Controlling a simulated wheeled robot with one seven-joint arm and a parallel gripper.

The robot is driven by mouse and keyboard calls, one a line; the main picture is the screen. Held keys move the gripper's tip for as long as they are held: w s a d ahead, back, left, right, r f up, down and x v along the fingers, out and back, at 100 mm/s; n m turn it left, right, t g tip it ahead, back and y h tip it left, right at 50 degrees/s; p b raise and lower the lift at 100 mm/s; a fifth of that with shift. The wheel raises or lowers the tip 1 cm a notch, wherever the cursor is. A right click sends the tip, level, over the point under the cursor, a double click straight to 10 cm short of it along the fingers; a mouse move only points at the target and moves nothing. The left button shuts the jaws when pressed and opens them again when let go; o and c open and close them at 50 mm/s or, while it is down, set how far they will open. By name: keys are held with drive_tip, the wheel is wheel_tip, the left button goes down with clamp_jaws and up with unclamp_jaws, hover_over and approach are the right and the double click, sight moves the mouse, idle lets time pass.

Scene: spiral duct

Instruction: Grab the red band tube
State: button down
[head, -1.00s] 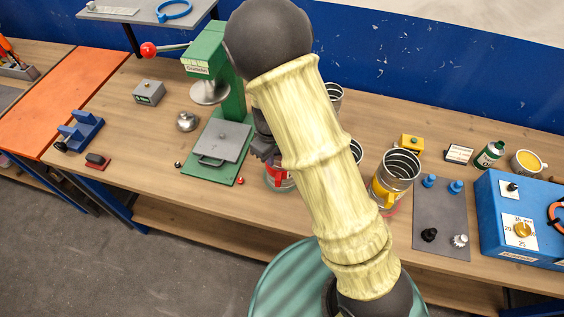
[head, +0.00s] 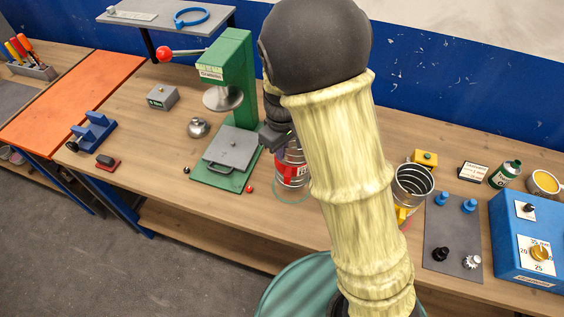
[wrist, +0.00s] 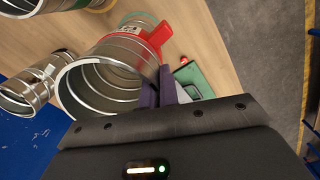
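The red band tube (head: 291,170) is a ribbed metal cylinder with a red band and red tab, left of my arm in the head view. Its lower end appears slightly above a teal ring (head: 290,199) on the bench. The exact contact is hidden. In the head view my gripper (head: 277,139) is at the tube's upper left.
A green press (head: 233,90) with a grey plate stands left of the tube. A yellow-tabbed tube (head: 412,184) is to the right, and another metal tube (wrist: 35,88) shows in the wrist view. A grey mat (head: 452,240) and a blue box (head: 525,240) lie farther right.

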drive_tip(key=shift+r, duration=1.4)
